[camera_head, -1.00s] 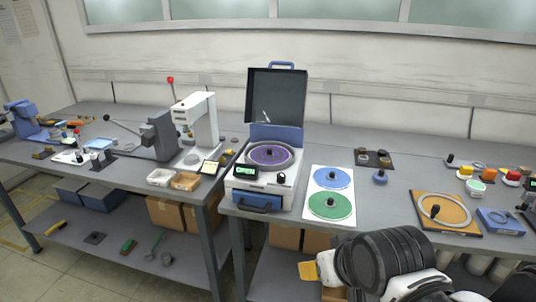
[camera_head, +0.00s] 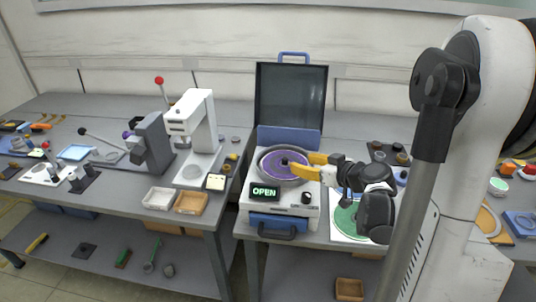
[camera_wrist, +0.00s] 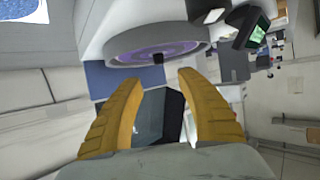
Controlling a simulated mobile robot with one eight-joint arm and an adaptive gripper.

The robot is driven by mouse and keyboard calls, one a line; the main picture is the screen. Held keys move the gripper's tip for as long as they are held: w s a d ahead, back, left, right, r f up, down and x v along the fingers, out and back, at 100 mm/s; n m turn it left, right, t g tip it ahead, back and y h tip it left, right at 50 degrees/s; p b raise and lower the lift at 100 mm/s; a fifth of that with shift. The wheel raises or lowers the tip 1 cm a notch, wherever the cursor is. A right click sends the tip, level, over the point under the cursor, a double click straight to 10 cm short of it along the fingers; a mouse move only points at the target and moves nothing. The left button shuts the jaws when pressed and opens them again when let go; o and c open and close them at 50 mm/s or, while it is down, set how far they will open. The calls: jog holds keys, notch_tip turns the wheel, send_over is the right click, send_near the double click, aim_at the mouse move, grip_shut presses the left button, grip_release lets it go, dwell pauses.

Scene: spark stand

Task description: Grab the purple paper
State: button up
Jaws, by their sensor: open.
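The purple paper (camera_head: 272,166) is a round disc lying in the round grey bowl of the white and blue machine (camera_head: 255,207), whose lid is raised and whose display reads OPEN. A small black knob (camera_head: 284,162) stands at the disc's centre. In the wrist view the purple paper (camera_wrist: 180,48) shows as a thin band inside the bowl rim. My gripper (camera_head: 308,165) has yellow fingers, open and empty, at the bowl's right side. In the wrist view the gripper (camera_wrist: 160,78) has its fingertips apart, just short of the bowl rim, with the knob between and beyond them.
The raised dark lid (camera_head: 290,98) stands behind the bowl. A white sheet with a green disc (camera_head: 345,219) lies right of the machine, partly hidden by my arm. A white press (camera_head: 198,125) and small trays (camera_head: 192,203) stand to the left.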

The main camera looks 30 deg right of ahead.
aim_at(286, 158)
jog(key=b+x, duration=0.3)
jog(key=x, duration=0.6)
jog(key=shift+w+f+b, duration=0.25)
jog(key=shift+f+b, duration=0.05)
jog(key=shift+f, duration=0.05)
jog(key=shift+r, duration=0.1)
grip_shut()
